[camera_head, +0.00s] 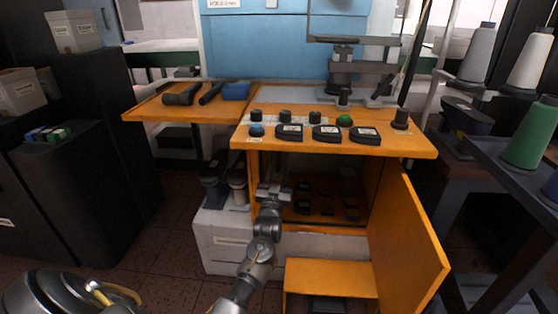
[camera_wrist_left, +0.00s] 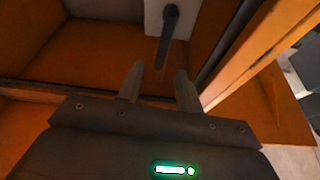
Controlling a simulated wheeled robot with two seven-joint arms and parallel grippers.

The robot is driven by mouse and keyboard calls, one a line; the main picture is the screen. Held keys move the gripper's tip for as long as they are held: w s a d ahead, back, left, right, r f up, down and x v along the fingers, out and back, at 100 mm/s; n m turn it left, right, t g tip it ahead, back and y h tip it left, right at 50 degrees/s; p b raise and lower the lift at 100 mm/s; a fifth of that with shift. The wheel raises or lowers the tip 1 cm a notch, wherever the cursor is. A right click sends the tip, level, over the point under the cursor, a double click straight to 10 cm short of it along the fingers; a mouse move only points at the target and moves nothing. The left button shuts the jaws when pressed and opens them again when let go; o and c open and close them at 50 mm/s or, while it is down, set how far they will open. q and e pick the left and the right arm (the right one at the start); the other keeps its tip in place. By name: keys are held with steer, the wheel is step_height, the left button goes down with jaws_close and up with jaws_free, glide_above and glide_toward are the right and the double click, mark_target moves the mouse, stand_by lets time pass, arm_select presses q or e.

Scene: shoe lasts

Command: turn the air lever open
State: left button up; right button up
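The air lever (camera_wrist_left: 169,35) is a dark, narrow handle on a pale plate (camera_wrist_left: 154,18) at the top of the left wrist view. It hangs down, inside an orange-walled compartment. My left gripper (camera_wrist_left: 160,84) is open and empty. Its two fingers point toward the lever, which shows beyond the gap between the fingertips, apart from them. In the head view my left gripper (camera_head: 274,188) is at the left side of the open cabinet under the orange bench. I cannot make out the lever in the head view. My right gripper is not in view.
The orange bench top (camera_head: 410,144) overhangs the cabinet and carries several dark blocks and knobs. An orange door (camera_head: 412,240) stands open at right. An orange step (camera_head: 330,276) sits low in front. A white box (camera_head: 225,245) stands below left of the cabinet.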

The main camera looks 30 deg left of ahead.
arm_select(q)
steer(key=shift+v, duration=1.7)
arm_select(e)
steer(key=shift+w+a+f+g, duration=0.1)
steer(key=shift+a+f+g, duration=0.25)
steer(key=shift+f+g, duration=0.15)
arm_select(q)
steer(key=shift+c, duration=0.3)
